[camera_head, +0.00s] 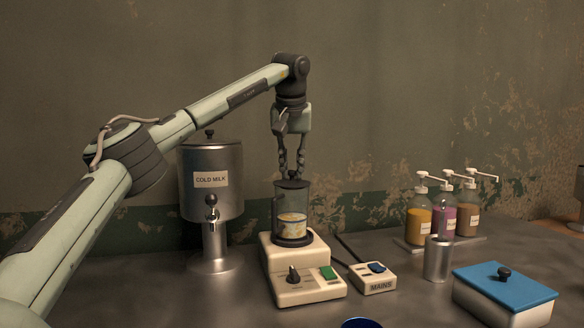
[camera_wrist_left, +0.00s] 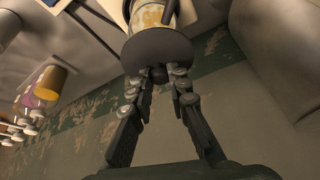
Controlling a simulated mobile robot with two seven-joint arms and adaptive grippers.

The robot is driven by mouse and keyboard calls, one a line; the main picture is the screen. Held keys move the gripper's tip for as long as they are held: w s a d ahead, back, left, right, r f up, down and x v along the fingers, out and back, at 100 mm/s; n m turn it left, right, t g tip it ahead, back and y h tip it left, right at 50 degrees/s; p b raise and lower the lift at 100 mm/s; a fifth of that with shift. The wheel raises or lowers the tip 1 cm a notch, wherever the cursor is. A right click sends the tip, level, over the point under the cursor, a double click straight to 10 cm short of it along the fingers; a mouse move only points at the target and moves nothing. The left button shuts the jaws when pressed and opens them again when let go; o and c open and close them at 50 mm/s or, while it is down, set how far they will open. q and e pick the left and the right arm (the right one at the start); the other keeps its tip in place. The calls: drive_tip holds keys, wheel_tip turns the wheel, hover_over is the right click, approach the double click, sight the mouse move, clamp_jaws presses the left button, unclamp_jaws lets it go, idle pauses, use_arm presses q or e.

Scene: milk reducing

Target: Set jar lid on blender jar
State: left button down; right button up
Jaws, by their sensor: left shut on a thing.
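The blender jar (camera_head: 291,208) stands upright on its cream base (camera_head: 303,278), with yellowish contents low inside it. The dark jar lid (camera_head: 291,184) is level at the mouth of the jar. I cannot tell whether it is fully seated. In the left wrist view the lid shows as a dark disc (camera_wrist_left: 157,52) with the jar beyond it. My left gripper (camera_head: 291,171) points straight down and is shut on the lid's knob; its fingers (camera_wrist_left: 161,82) close around the knob in the wrist view. My right gripper is not in view.
A milk dispenser labelled COLD MILK (camera_head: 211,190) stands left of the blender. To the right are a mains switch box (camera_head: 372,278), a metal cup (camera_head: 438,258), several pump bottles (camera_head: 443,212) and a blue-lidded box (camera_head: 505,290). A blue rim (camera_head: 361,323) shows at the bottom edge.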

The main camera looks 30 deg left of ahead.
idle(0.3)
use_arm(q)
drive_tip(key=c, duration=0.9)
unclamp_jaws()
drive_tip(key=shift+r, duration=2.95)
